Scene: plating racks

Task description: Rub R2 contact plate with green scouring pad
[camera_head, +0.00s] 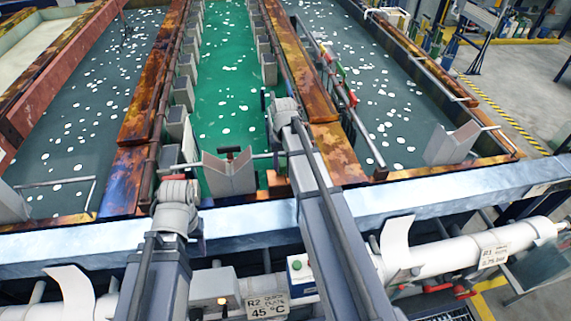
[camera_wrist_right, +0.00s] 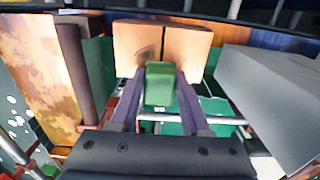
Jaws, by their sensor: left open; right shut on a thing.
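The green scouring pad (camera_wrist_right: 158,84) is held between the two dark fingers of my right gripper (camera_wrist_right: 160,92) in the right wrist view. Just beyond it is a copper-coloured contact plate (camera_wrist_right: 185,50) with a vertical seam and a dark smudge on its left half. The pad overlaps the plate's lower edge in the picture; I cannot tell if they touch. In the head view, an orange-brown block (camera_head: 278,183) shows beside my right arm, whose gripper is mostly hidden. My left gripper (camera_head: 181,168) is over the near end of the tanks, its fingers hard to make out.
A green-liquid tank (camera_head: 226,100) with floating white discs lies between rusty rims (camera_head: 150,95). A grey V-shaped saddle (camera_head: 229,175) and a thin bar stand at its near end. A pale blue rail (camera_head: 440,197) crosses in front. An R2 label (camera_head: 267,307) hangs below it.

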